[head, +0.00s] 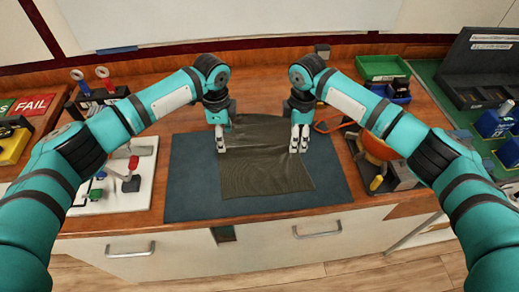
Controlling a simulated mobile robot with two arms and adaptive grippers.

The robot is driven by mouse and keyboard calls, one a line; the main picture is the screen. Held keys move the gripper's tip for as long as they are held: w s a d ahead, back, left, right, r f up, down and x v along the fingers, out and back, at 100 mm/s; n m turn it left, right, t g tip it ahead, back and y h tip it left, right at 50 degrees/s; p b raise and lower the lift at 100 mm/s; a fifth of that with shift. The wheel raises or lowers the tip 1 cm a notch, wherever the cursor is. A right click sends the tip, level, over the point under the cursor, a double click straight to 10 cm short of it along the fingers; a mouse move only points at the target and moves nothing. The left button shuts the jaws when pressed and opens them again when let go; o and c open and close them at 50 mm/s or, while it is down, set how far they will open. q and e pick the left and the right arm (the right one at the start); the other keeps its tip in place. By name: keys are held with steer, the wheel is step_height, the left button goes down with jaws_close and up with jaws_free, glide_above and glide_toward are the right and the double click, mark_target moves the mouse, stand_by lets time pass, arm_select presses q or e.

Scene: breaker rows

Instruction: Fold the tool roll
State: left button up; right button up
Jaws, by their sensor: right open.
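The tool roll (266,170) is a dark olive cloth on a blue-grey mat (190,190) in the middle of the bench. Its near part lies spread with light creases, and its far part reaches back between my two arms. My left gripper (221,145) is at the cloth's left edge, pointing down; I cannot tell whether its fingers hold any cloth. My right gripper (299,145) is open at the cloth's right edge, fingers pointing down. The arms hide parts of the far cloth corners.
A white board with switches (120,175) stands left of the mat, near a red FAIL sign (33,105). On the right are an orange round-topped tool (376,147), a green tray (383,67) and a green mat with blue devices. The mat's front strip is clear.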

steer(key=o, duration=0.7)
arm_select(q)
step_height(320, 180, up, 6)
steer(key=p, duration=0.5)
steer(key=shift+f+p, duration=0.15)
steer(key=shift+p, duration=0.2)
arm_select(e)
step_height(320, 180, up, 6)
steer(key=shift+f, duration=0.25)
